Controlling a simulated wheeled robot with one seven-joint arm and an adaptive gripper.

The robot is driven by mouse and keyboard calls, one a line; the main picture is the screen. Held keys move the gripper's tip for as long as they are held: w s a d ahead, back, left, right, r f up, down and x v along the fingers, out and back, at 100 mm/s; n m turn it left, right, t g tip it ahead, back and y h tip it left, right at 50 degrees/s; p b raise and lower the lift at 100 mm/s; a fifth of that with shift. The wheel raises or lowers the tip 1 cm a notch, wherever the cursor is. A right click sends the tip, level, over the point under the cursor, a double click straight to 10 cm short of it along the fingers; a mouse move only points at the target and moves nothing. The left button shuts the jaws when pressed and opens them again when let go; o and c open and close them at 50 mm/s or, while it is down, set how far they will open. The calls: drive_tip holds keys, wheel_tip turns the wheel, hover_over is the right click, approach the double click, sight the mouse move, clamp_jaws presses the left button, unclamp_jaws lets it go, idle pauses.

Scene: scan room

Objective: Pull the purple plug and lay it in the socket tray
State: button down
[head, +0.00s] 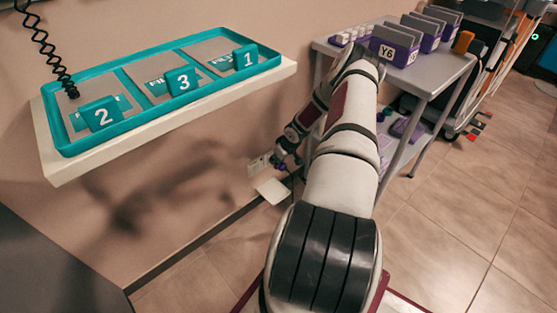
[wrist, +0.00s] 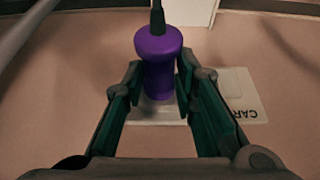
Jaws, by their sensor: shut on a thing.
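The purple plug (wrist: 158,62) stands between my gripper's fingers in the wrist view, with a dark cord at its upper end. My gripper (wrist: 160,80) is shut on the plug's sides. The plug's lower end is over a pale socket plate (wrist: 158,112); I cannot tell whether it is seated or just clear. In the head view my gripper (head: 287,157) is low at the wall, beside the white wall plate (head: 257,164). A small white tray (head: 272,190) sits just below it, and a white edge, probably this tray, shows in the wrist view (wrist: 190,10).
A white wall shelf (head: 170,125) with a teal tray of numbered blocks (head: 100,115) is above left. A grey cart (head: 445,72) with labelled bins (head: 395,48) stands right of my gripper. A lettered card (wrist: 240,95) is on the wall by the plug. Tiled floor is free at right.

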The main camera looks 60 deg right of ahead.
sight(284, 170)
drive_tip(key=shift+s, duration=0.25)
drive_tip(key=shift+s+a+p, duration=0.25)
drive_tip(key=shift+s+p, duration=0.05)
drive_tip(key=shift+s, duration=0.7)
drive_tip(key=shift+s+a, duration=0.2)
drive_tip(key=shift+s, duration=0.75)
drive_tip(key=shift+a, duration=0.1)
